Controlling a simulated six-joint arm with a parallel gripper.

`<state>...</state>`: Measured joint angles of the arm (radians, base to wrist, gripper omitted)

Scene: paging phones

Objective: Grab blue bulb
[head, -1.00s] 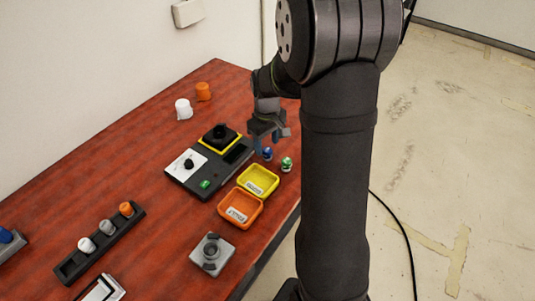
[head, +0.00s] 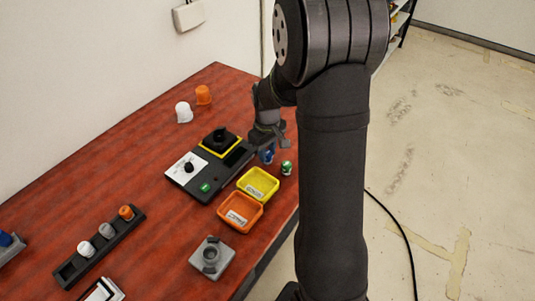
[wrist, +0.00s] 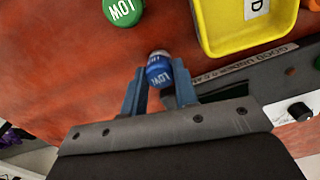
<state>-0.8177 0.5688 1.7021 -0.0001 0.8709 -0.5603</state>
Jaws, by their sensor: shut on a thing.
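The blue bulb (wrist: 159,70) has a label on its top and sits between the two blue fingers of my gripper (wrist: 160,88) in the wrist view. The fingers are shut on its sides. In the head view my gripper (head: 267,148) is low over the table, right of the black tester, and the blue bulb (head: 268,157) shows just below it, partly hidden by the fingers. I cannot tell whether the bulb still touches the table.
A green bulb (head: 287,168) stands close by; it also shows in the wrist view (wrist: 123,10). The yellow tray (head: 245,187) and orange tray (head: 224,211) lie in front. The black tester (head: 213,165) is to the left. The table's right edge is near.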

